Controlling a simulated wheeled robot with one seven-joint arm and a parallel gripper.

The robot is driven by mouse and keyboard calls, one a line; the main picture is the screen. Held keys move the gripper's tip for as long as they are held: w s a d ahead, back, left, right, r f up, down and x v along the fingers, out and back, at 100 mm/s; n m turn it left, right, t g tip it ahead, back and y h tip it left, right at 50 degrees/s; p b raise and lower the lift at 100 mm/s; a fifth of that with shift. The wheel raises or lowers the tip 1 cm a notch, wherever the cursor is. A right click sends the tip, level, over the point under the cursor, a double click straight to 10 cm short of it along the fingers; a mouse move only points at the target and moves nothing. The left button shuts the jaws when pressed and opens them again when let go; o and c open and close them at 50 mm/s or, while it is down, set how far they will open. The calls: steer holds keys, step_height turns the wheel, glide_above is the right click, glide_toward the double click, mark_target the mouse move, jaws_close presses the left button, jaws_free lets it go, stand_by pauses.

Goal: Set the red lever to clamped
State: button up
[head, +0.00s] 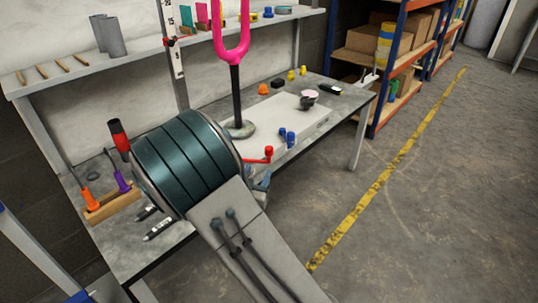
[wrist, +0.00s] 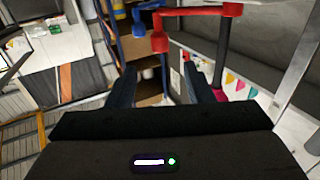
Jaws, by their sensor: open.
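A red lever (head: 258,159) with a round-topped red knob shows over the front edge of the workbench, just past my arm. In the wrist view, a red bar with a red knob (wrist: 160,42) lies beyond my fingertips, near the top of the picture. My gripper (wrist: 163,80) is open, its two dark fingers apart with nothing between them. In the head view my gripper (head: 262,182) is partly hidden by my arm and sits just below the red lever. Contact with the lever does not show. I cannot tell the lever's setting from these views.
Blue knobs (head: 288,137) stand close to the red lever. A pink fork (head: 231,50) rises on a black post behind it. The workbench (head: 345,100) holds several small items. Shelving (head: 372,100) stands at the back right. The floor (head: 430,190) to the right is clear.

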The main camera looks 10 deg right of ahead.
mark_target(267, 153)
steer(key=b+x, duration=0.2)
steer(key=x, duration=1)
jaws_close()
steer(key=shift+s+a, duration=0.1)
